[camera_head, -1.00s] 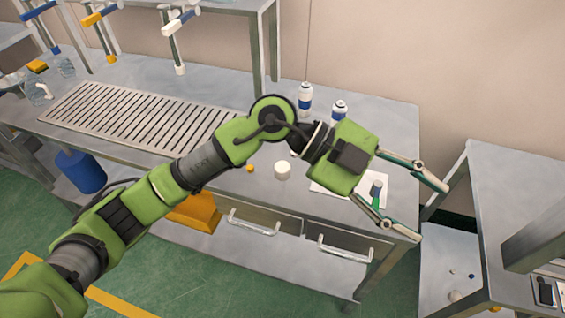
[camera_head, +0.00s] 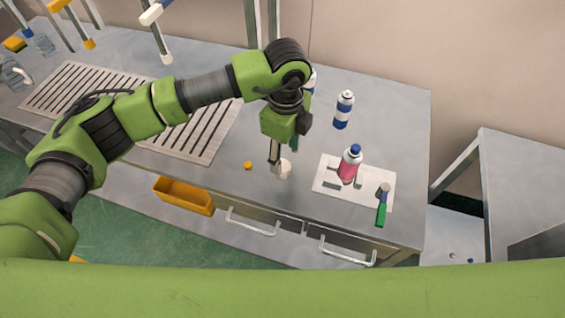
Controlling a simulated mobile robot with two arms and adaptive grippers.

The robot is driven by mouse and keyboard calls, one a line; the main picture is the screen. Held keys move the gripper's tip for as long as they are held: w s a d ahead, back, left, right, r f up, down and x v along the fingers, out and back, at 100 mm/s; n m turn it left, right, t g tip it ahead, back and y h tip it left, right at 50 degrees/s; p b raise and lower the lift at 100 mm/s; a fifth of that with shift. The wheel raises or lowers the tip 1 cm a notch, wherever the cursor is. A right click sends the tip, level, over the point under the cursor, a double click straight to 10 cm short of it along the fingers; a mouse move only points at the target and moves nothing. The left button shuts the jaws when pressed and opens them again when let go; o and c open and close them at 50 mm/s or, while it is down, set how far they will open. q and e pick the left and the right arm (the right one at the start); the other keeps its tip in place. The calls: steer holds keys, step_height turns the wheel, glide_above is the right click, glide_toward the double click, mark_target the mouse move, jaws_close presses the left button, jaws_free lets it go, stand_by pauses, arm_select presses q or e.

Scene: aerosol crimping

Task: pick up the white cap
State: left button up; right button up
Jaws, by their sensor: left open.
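The white cap (camera_head: 286,170) is a small white cylinder on the grey workbench, left of the white board. My left gripper (camera_head: 280,160) points down at it and is open. One finger shows at the cap's left side and partly overlaps it. The other finger is mostly hidden behind the gripper body, so I cannot tell whether the fingers touch the cap. My right gripper is out of view.
A small orange ball (camera_head: 248,165) lies just left of the cap. A blue-and-white can (camera_head: 343,110) stands behind. A slotted grate (camera_head: 190,145) is left.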

mark_target(283, 165)
arm_select(q)
steer(key=shift+w+a+f+p, duration=0.15)
steer(key=shift+f+p, duration=0.45)
steer(key=shift+f, duration=0.35)
steer(key=f, duration=0.1)
steer(key=f+p, duration=0.1)
steer(key=f, duration=0.1)
steer(key=shift+a+f+p, duration=0.2)
steer(key=shift+f+p, duration=0.1)
steer(key=shift+f, duration=0.35)
steer(key=c, duration=0.6)
steer(key=shift+c, duration=0.8)
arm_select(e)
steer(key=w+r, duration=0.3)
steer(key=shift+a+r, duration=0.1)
